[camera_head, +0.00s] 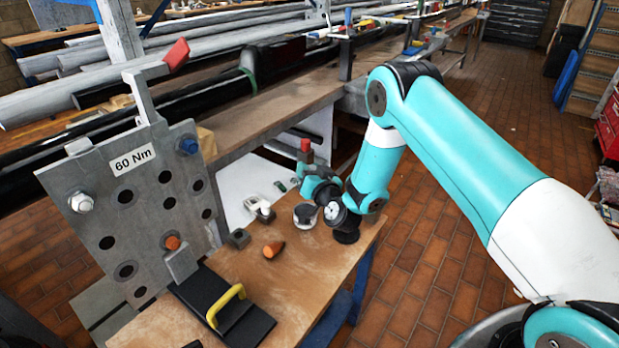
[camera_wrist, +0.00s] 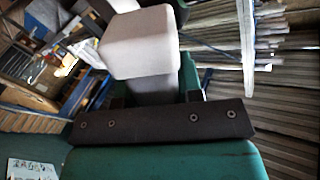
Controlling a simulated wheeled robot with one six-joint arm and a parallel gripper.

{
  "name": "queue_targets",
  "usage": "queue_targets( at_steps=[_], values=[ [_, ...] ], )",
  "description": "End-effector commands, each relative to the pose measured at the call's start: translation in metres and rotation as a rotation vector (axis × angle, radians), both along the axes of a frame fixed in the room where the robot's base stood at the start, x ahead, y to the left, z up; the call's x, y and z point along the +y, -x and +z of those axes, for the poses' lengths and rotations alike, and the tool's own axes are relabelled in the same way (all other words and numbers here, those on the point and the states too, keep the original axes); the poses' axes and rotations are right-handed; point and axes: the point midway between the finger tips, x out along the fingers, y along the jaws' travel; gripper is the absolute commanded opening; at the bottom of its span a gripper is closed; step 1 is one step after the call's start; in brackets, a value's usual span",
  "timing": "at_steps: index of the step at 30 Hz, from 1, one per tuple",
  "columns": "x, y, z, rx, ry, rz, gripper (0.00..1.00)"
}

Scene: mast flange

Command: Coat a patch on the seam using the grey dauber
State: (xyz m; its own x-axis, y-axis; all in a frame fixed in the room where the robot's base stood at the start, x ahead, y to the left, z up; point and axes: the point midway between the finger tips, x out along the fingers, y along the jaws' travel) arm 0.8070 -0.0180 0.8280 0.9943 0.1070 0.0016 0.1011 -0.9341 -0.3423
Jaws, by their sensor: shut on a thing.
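My gripper (camera_wrist: 153,92) is shut on a pale grey block-headed tool, which looks like the grey dauber (camera_wrist: 140,45). Its blunt square head points up and away from the dark crossbar in the wrist view, with a narrower neck between the jaws. In the head view my gripper (camera_head: 315,180) is over the far right part of the wooden bench, small and partly hidden by my wrist. The dauber cannot be told there for certain. An upright grey metal plate (camera_head: 140,205) marked "60 Nm", with several holes and bolts, stands at the left, apart from my gripper. I cannot make out the seam.
Pipe racks lie behind; brick floor is clear at right.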

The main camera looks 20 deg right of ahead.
Motion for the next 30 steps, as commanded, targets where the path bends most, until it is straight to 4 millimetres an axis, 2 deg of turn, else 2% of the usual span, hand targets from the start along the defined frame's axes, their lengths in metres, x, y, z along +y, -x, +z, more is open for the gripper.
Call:
queue_targets(
  at_steps=[15,30],
  values=[
    [0.0,0.0,-0.053,0.001,-0.001,-0.002,0.1],
    [0.0,0.001,-0.056,0.001,-0.001,-0.002,0.1]
  ],
)
